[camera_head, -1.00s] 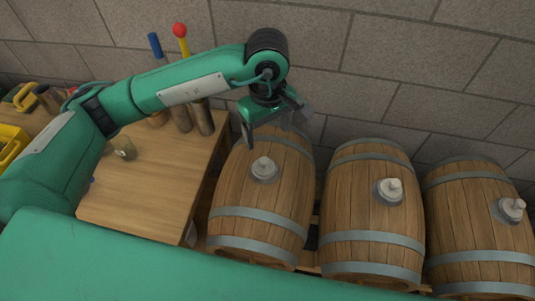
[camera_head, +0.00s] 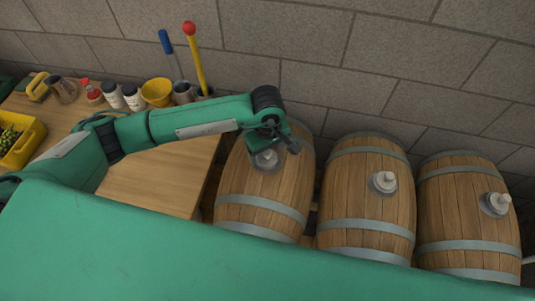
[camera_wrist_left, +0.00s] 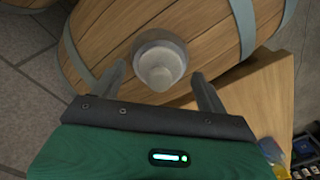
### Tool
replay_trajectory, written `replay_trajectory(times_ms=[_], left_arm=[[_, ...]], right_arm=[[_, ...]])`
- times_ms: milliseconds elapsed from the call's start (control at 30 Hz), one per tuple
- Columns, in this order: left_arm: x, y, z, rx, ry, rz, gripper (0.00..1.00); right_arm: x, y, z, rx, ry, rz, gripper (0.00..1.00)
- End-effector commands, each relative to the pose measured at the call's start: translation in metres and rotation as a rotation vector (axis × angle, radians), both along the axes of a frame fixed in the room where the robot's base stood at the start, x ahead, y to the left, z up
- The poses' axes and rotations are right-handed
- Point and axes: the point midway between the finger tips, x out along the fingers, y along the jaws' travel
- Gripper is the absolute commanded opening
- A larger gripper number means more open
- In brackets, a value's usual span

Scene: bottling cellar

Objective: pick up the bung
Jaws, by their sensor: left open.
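A pale grey bung (camera_head: 264,158) sits in a round grey collar on top of the left barrel (camera_head: 262,195). In the head view my left gripper (camera_head: 270,148) is right at this bung and partly covers it. In the left wrist view the bung (camera_wrist_left: 160,68) shows between the two open fingers of the gripper (camera_wrist_left: 158,78), with a gap to each. The fingers are not closed on it, and their height relative to it is hard to judge. My right gripper is not in view.
Two more barrels with bungs stand to the right, the middle barrel (camera_head: 366,210) and the right barrel (camera_head: 465,215). A wooden bench (camera_head: 150,182) at left holds a yellow crate (camera_head: 22,148), a yellow bowl (camera_head: 157,92), bottles and tools. A stone wall (camera_head: 400,60) rises behind.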

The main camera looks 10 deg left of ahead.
Motion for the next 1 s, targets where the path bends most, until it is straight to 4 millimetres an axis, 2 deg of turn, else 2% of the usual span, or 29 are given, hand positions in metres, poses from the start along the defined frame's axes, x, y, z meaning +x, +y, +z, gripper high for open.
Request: replay_trajectory(times_ms=[133,333,567,867,1000], left_arm=[[-0.0004,-0.0004,-0.0081,-0.001,0.001,0.0,0.76],[-0.0001,-0.0004,-0.0088,-0.001,-0.001,0.0,0.76],[-0.0001,-0.0002,-0.0084,-0.001,-0.001,0.0,0.3],[0.0001,-0.0003,-0.0073,-0.001,-0.001,0.0,0.29],[0.0008,-0.0004,-0.0004,-0.001,-0.003,-0.001,0.29]], right_arm=[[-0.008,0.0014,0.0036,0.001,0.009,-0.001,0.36],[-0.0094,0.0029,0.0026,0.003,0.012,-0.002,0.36],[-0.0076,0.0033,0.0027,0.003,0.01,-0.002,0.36],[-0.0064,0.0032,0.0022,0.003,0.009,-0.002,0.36],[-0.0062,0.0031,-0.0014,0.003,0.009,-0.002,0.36]])
